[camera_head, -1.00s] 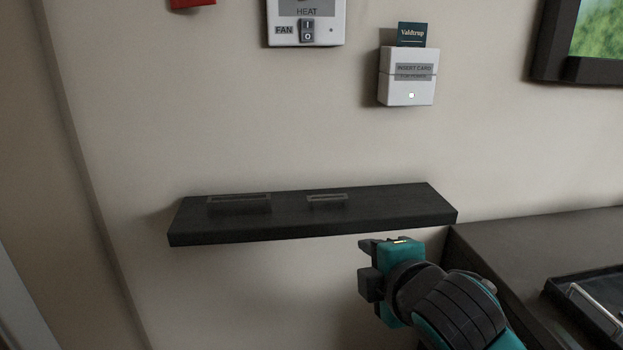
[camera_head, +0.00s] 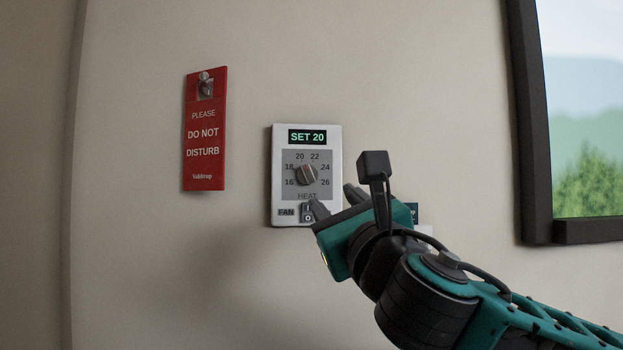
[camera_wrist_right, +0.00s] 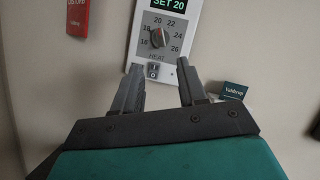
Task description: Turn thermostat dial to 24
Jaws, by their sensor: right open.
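The white thermostat (camera_head: 334,150) is on the wall, with a display (camera_head: 307,137) reading SET 20 and a scale from 16 to 26. Its round grey dial (camera_head: 306,175) has a red mark that points up, near 20. The dial also shows in the right wrist view (camera_wrist_right: 160,37), ahead of the fingertips. My right gripper (camera_head: 335,200) is open and empty, just below and to the right of the dial, apart from it. In the right wrist view its two fingers (camera_wrist_right: 160,75) stand apart below the dial, with the fan switch between them. My left gripper is not in view.
A red Do Not Disturb sign (camera_head: 204,140) hangs left of the thermostat. My right arm mostly hides the card holder with its dark card (camera_head: 412,210). A framed picture (camera_head: 580,120) is at the right. The wall above the thermostat is clear.

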